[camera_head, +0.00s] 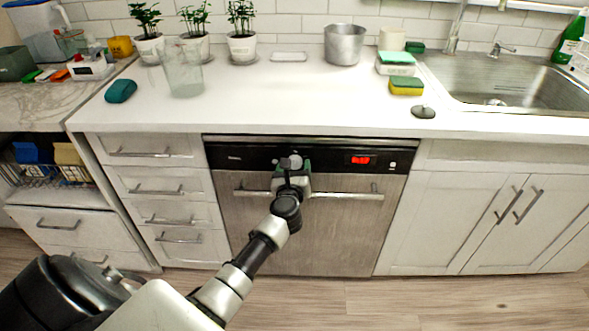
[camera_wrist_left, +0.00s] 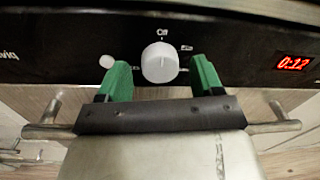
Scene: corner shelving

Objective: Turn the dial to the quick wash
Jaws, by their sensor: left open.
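The white dial (camera_wrist_left: 160,63) sits on the black control panel (camera_wrist_left: 60,45) of the dishwasher, with its pointer mark up toward "Off" in the left wrist view. In the head view the dial (camera_head: 295,161) shows just above my left gripper (camera_head: 292,172). My left gripper (camera_wrist_left: 159,78) is open, its green fingertips on either side of the dial's lower part. I cannot tell whether they touch it. A small icon (camera_wrist_left: 186,48) is right of the dial, and a red display (camera_wrist_left: 295,63) reads 0:12. My right gripper is not in view.
The dishwasher's bar handle (camera_head: 345,196) runs below the panel, behind my gripper. The white counter (camera_head: 270,100) overhangs above, with a glass pitcher (camera_head: 182,70), potted plants and a metal pot (camera_head: 344,45). Drawers (camera_head: 160,190) are left, cabinet doors (camera_head: 500,225) right.

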